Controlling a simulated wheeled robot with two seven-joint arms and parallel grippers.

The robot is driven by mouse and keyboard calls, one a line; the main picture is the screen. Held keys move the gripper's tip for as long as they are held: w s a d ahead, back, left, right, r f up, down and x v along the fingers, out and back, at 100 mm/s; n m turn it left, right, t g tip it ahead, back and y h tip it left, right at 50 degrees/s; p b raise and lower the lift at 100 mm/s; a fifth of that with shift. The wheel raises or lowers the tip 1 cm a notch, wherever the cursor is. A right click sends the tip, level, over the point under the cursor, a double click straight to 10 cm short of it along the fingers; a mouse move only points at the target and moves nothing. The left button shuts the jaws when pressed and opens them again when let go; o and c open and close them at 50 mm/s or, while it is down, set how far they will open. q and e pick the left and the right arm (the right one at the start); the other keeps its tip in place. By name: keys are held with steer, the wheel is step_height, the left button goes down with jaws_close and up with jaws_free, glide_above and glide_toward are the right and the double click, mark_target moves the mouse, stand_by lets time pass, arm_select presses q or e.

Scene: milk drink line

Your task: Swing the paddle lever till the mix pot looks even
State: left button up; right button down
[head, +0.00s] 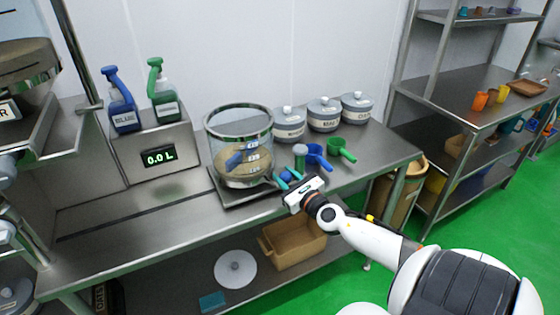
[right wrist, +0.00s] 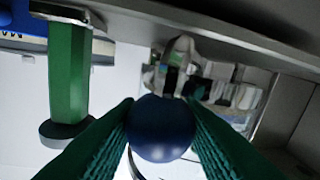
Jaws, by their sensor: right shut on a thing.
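The mix pot (head: 238,125) is a clear cylinder with a metal rim, standing on a dark square base on the steel bench. Tan material lies in its lower part, with a blue piece that may be the paddle and small labels. Whether the mix is even is hard to tell. My right gripper (head: 285,180) is at the pot's lower right, its teal fingers shut on a round blue knob (head: 286,174), which seems to be the lever's end. The knob (right wrist: 162,128) sits between both fingers in the right wrist view. The lever's arm is mostly hidden. My left gripper is out of view.
Lidded pots (head: 324,113) stand behind. Blue (head: 121,105) and green (head: 163,98) bottles stand left above a 0.0 L display (head: 160,157). The bench front-left is clear.

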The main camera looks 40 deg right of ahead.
steer(key=shift+w+d, duration=0.1)
steer(key=shift+d, duration=0.4)
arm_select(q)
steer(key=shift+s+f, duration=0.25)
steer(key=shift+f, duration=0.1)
arm_select(e)
steer(key=shift+d, duration=0.15)
steer(key=shift+r, duration=0.1)
steer(key=c, duration=1)
jaws_free()
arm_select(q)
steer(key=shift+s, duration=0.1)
arm_select(e)
steer(key=shift+s+f, duration=0.2)
steer(key=shift+s, duration=0.15)
arm_select(q)
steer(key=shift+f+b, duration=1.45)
steer(key=shift+b, duration=0.2)
arm_select(e)
steer(key=s+a, duration=0.2)
steer(key=s, duration=0.9)
